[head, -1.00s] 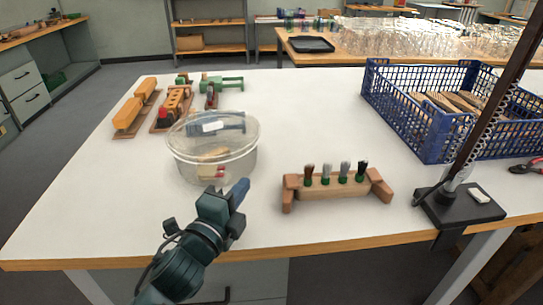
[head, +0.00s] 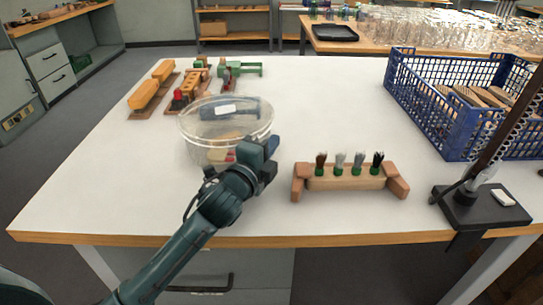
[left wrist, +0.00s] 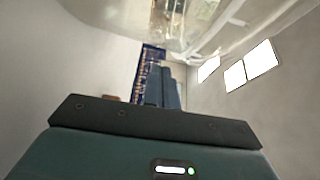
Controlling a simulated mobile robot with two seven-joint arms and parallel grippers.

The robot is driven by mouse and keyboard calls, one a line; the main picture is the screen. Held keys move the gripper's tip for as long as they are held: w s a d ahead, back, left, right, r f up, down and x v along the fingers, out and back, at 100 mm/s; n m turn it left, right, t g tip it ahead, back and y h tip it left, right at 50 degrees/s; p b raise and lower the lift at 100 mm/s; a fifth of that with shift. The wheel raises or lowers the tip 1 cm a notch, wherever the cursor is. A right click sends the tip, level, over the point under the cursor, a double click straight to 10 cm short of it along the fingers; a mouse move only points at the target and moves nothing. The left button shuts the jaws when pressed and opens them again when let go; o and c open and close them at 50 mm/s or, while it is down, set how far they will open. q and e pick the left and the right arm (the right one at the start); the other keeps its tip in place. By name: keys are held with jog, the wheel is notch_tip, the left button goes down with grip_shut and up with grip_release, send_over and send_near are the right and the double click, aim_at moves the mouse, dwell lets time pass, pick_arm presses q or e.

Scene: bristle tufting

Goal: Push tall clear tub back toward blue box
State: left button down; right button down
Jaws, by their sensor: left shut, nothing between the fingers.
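The tall clear tub (head: 190,147) stands upright at the left-middle of the white table, with a few small items visible through its wall. My left gripper (head: 273,144) is shut and empty, at the tub's near right side; I cannot tell whether it touches the wall. In the left wrist view the shut fingers (left wrist: 170,88) point ahead, with the clear tub (left wrist: 180,22) close above them in the picture. The blue box (head: 428,112), an openwork crate holding wooden pieces, stands at the table's right; part of it shows in the left wrist view (left wrist: 148,68). My right gripper is not in view.
A wooden stand (head: 345,183) with several brush tufts is right of my left gripper. A black base with a post (head: 478,206) stands at the right front. Wooden blocks (head: 150,90) and a green clamp (head: 240,69) lie behind the tub. Bare table separates tub and crate.

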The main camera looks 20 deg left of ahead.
aim_at(228, 131)
pick_arm(q)
jog(key=shift+s+a, duration=0.2)
jog(key=shift+a, duration=0.85)
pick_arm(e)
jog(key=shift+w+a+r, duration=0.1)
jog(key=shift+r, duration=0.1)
